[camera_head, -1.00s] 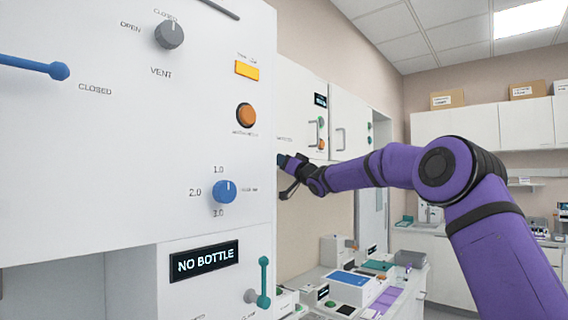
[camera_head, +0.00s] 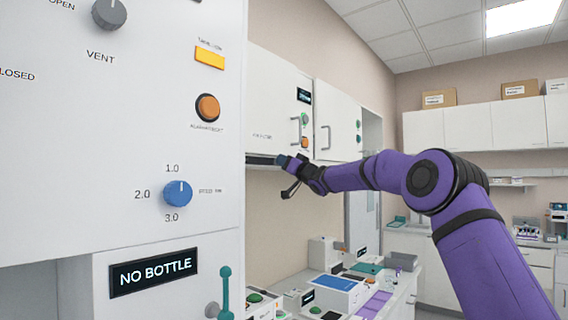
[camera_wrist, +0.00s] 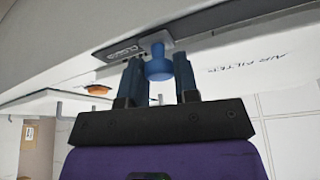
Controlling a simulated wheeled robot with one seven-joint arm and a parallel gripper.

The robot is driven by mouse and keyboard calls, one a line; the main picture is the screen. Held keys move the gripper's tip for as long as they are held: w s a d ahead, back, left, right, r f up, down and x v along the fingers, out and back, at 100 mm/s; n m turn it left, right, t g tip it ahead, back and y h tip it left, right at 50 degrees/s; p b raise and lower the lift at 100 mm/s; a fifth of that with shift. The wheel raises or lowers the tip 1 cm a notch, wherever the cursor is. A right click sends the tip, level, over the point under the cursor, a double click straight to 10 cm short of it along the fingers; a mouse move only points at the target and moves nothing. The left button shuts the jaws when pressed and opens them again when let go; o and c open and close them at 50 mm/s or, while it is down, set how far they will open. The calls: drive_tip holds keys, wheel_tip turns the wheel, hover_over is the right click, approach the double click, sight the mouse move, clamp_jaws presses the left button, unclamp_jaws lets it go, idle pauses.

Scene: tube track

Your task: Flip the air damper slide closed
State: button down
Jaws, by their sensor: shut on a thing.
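The damper slide's blue knob (camera_wrist: 158,66) stands out from a dark slide plate (camera_wrist: 115,52) in the wrist view. The plate has a small label beside the knob that seems to read CLOSED. My gripper (camera_wrist: 157,72) is shut on the knob, with one dark blue finger on each side of it. In the head view my gripper (camera_head: 289,164) is at the lower edge of the white wall cabinet, at the right end of the visible dark strip (camera_head: 262,159). The knob is hidden by the gripper there.
A large white panel (camera_head: 120,140) with knobs, an orange button and a NO BOTTLE display (camera_head: 153,272) fills the left. The cabinet (camera_head: 270,105) carries handles. A bench (camera_head: 400,290) with devices is below my arm. AIR FILTER lettering (camera_wrist: 262,67) is right of the knob.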

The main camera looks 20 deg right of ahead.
drive_tip(key=shift+d, duration=0.2)
drive_tip(key=c, duration=0.9)
unclamp_jaws()
drive_tip(key=shift+w+d, duration=0.15)
drive_tip(key=shift+o, duration=0.2)
drive_tip(key=v, duration=1)
drive_tip(key=shift+s, duration=0.4)
drive_tip(key=shift+d+f, duration=0.1)
drive_tip(key=shift+f, duration=0.05)
